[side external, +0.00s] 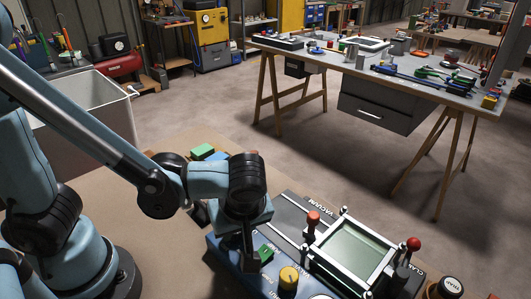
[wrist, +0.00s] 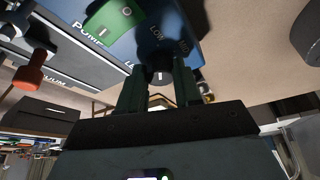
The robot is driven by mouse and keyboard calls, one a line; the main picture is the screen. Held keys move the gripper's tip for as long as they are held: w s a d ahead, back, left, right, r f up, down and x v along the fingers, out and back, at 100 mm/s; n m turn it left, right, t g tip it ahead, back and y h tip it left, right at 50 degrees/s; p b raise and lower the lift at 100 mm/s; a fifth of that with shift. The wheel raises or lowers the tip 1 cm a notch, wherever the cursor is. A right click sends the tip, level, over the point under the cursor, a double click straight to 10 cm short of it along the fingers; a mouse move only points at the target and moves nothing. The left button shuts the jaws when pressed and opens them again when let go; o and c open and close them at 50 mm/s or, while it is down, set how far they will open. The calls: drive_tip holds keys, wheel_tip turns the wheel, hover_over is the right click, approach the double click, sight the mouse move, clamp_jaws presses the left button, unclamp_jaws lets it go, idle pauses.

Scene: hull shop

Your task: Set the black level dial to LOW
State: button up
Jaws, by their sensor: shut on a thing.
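The black level dial (wrist: 161,74) sits on the blue panel (wrist: 200,14), between my two fingers in the wrist view. A small pale mark shows on it; I cannot tell which label it points at. The words LOW and MID are printed on the panel beyond it, and another label beside it is partly covered. My gripper (wrist: 158,88) is shut on the dial. In the side view my gripper (side external: 247,262) points down at the left part of the blue panel (side external: 222,250), and the dial is hidden there by the fingers.
A green PUMP rocker switch (side external: 265,252) stands close to the right of my gripper, with a yellow knob (side external: 289,278) beyond it. Red-topped levers (side external: 313,218) (side external: 413,243) flank a framed glass plate (side external: 355,250). A green block (side external: 202,151) lies behind my arm.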

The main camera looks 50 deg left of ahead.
drive_tip(key=o, duration=1)
drive_tip(key=shift+o, duration=0.2)
drive_tip(key=v, duration=1.2)
drive_tip(key=w+a+f+m+t+h, duration=0.1)
drive_tip(key=w+a+m+t+h, duration=0.1)
drive_tip(key=a+m, duration=0.4)
drive_tip(key=w+a+f+m+t+h, duration=0.1)
drive_tip(key=w+a+m+t+h, duration=0.1)
drive_tip(key=a+m, duration=0.5)
drive_tip(key=shift+w+a+f+m+t, duration=0.2)
drive_tip(key=shift+w+a+m+t, duration=0.1)
drive_tip(key=shift+w+a+t, duration=0.65)
